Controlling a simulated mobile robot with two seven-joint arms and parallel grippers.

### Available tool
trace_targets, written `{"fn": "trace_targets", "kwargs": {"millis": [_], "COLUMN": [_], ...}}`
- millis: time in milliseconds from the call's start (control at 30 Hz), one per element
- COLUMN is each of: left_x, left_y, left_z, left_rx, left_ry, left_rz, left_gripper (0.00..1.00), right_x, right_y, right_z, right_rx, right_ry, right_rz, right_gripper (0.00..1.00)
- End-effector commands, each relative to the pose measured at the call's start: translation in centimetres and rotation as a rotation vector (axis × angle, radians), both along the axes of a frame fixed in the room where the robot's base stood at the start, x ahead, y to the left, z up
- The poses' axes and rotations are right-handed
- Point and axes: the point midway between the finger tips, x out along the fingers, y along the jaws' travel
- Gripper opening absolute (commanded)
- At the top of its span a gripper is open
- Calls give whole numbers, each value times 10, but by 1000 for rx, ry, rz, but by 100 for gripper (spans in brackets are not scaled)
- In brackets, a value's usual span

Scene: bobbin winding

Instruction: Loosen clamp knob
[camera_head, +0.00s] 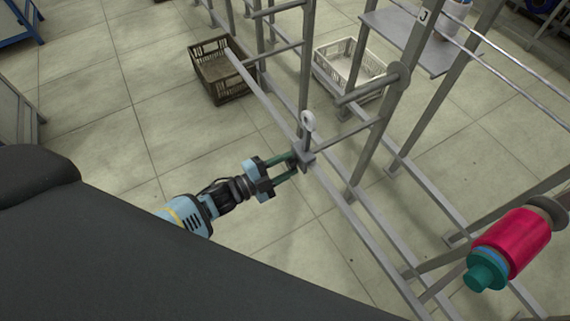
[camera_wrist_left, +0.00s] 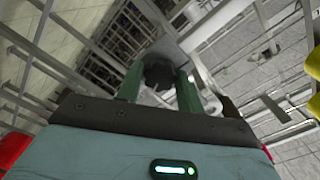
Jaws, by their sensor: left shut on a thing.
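My left gripper (camera_head: 292,163) reaches in from the left with its two green fingers at a small grey clamp block (camera_head: 305,158) on a rail of the metal frame. In the left wrist view the fingers (camera_wrist_left: 159,84) stand on either side of a dark, lobed clamp knob (camera_wrist_left: 158,72), and the gripper is shut on it. In the head view the fingers mostly hide the knob. A post with a white ring guide (camera_head: 308,121) rises from the clamp. My right gripper is not in view.
Grey rails and uprights (camera_head: 368,150) surround the clamp. A red bobbin (camera_head: 512,242) with a teal end sits at the lower right. A brown crate (camera_head: 222,84) and a white crate (camera_head: 350,68) stand on the floor behind. The tiled floor at left is mostly clear.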

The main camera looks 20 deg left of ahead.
Motion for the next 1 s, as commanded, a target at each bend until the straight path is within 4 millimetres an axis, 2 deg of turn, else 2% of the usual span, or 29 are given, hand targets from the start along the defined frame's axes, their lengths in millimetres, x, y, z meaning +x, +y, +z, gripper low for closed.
{"fn": "trace_targets", "kwargs": {"millis": [1000], "left_x": [0], "left_y": [1], "left_z": [-1], "left_rx": [-746], "left_ry": [585], "left_rz": [1], "left_gripper": [14], "right_x": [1], "right_y": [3], "right_z": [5], "right_rx": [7], "right_ry": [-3], "right_rz": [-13], "right_gripper": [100]}}
